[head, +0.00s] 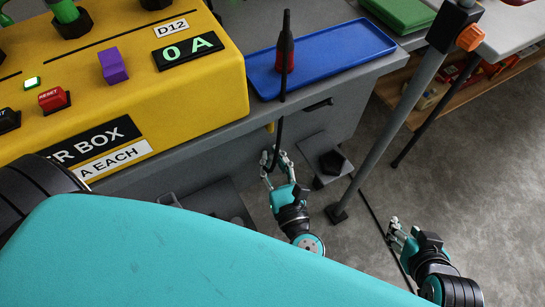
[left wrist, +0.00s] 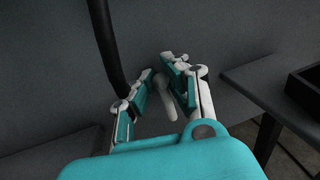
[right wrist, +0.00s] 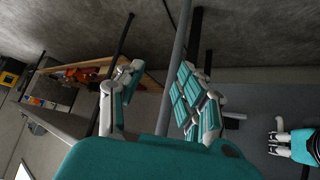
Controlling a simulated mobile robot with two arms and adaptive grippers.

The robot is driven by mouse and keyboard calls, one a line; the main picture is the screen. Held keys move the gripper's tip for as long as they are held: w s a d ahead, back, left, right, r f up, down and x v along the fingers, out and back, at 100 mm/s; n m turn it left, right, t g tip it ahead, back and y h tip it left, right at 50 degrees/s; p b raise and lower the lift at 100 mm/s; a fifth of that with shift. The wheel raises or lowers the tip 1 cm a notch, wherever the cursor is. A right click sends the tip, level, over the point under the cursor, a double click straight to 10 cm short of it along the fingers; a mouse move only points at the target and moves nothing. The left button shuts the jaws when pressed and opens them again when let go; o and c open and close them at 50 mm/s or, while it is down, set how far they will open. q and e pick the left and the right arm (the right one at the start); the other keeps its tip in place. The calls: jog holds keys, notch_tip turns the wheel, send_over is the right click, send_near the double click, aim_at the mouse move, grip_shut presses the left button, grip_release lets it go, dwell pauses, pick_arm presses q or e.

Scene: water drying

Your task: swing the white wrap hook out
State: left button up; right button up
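A small white wrap hook (left wrist: 163,96) shows in the left wrist view against the grey bench front, between the fingers of my left gripper (left wrist: 158,70). The fingers are apart; I cannot tell whether they touch the hook. In the head view my left gripper (head: 276,165) is low in front of the bench, and I cannot make out the hook there. A black cable (left wrist: 107,45) hangs just left of the fingers. My right gripper (head: 402,232) is open and empty, out over the floor to the right; it also shows in the right wrist view (right wrist: 155,78).
A yellow box (head: 190,105) with buttons stands on the bench. A blue tray (head: 345,52) holds a red-and-black tool (head: 285,50) with the cable hanging below. A grey pole (head: 400,115) stands between the bench and my right gripper. Open floor (head: 470,150) lies right.

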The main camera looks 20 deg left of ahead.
aim_at(254, 157)
pick_arm(q)
grip_shut()
jog(key=shift+s, duration=0.1)
pick_arm(e)
jog(key=shift+s, duration=0.1)
pick_arm(q)
jog(key=n, duration=0.1)
jog(key=s+a+n, duration=0.1)
jog(key=n, duration=0.1)
jog(key=shift+s+f, duration=0.1)
jog(key=shift+f, duration=0.1)
jog(key=shift+s+a+f+n+t+y, duration=0.1)
jog(key=shift+s+a+n+t+y, duration=0.05)
jog(key=shift+n+t+y, duration=0.2)
jog(key=shift+s+a+f+n, duration=0.15)
jog(key=shift+s+n, duration=0.05)
jog(key=shift+n, duration=0.35)
jog(key=shift+s+a+f+n, duration=0.1)
jog(key=shift+s+a+n, duration=0.05)
jog(key=shift+n, duration=0.35)
jog(key=shift+s+a+f+n+y+b, duration=0.2)
jog(key=shift+s+n+y+b, duration=0.1)
jog(key=shift+n, duration=0.5)
pick_arm(e)
jog(key=shift+w+a+r+t, duration=0.2)
jog(key=shift+w+r+t, duration=0.15)
jog(key=shift+w, duration=0.25)
jog(key=shift+w+a+r+t, duration=0.15)
jog(key=shift+w+r+t, duration=0.2)
jog(key=shift+w, duration=0.25)
